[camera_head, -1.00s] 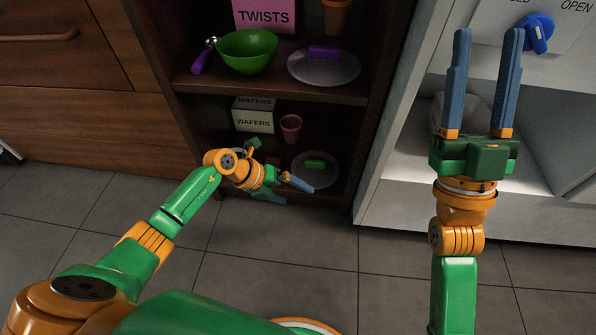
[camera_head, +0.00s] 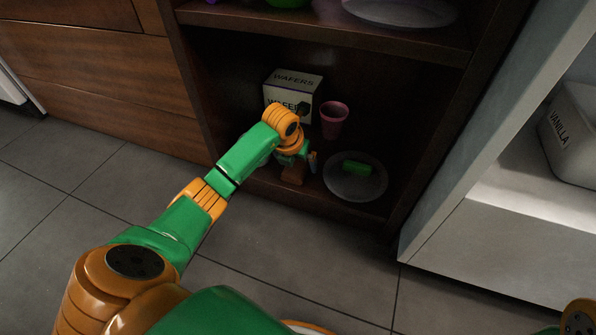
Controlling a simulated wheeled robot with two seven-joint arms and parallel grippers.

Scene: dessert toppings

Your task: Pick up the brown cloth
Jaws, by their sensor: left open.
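A small brown piece that looks like the brown cloth (camera_head: 292,178) lies at the front of the lower shelf, left of the plate. My left gripper (camera_head: 308,163) is right at it, reaching down into the lower shelf. The gripper's wrist and body hide part of the cloth and most of the fingers. The left gripper is open. I cannot tell whether a finger touches the cloth. My right gripper is out of view.
On the lower shelf are a wafers box (camera_head: 290,88), a pink cup (camera_head: 333,118) and a plate (camera_head: 340,190) with a green item (camera_head: 357,168). The upper shelf board (camera_head: 330,36) hangs above. A white cabinet with a vanilla container (camera_head: 575,135) stands right.

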